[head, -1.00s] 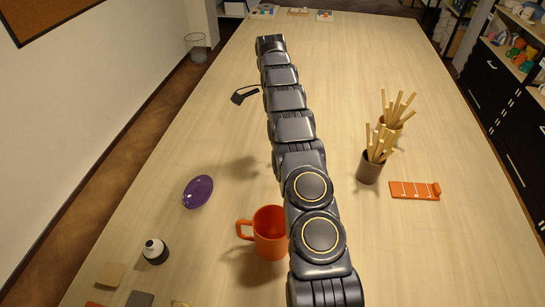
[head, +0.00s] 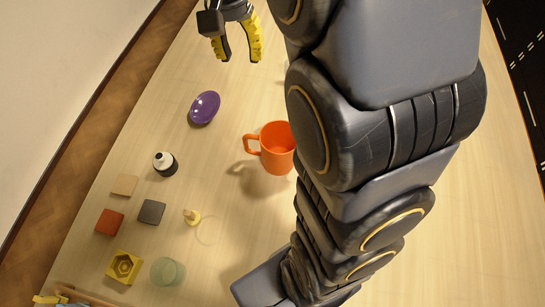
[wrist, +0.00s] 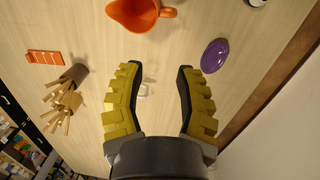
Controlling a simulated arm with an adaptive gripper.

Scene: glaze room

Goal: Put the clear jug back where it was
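I cannot clearly make out a clear jug. In the wrist view a small, faint, see-through shape with a pale outline (wrist: 146,90) shows on the table between my fingers; I cannot tell whether it is the jug. My gripper (head: 241,58) is at the top of the head view, beyond the purple oval. In the wrist view (wrist: 160,100) its yellow-padded fingers are wide apart with nothing gripped. A thin pale ring (head: 209,230) lies on the table near the front.
An orange jug (head: 277,150) stands beside my arm, near a purple oval (head: 205,107). A white-and-black bottle (head: 165,163), a small knobbed piece (head: 192,217), a pale green round (head: 167,271) and several tiles are front left. Brush cups (wrist: 74,74) and an orange strip (wrist: 45,57) show in the wrist view.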

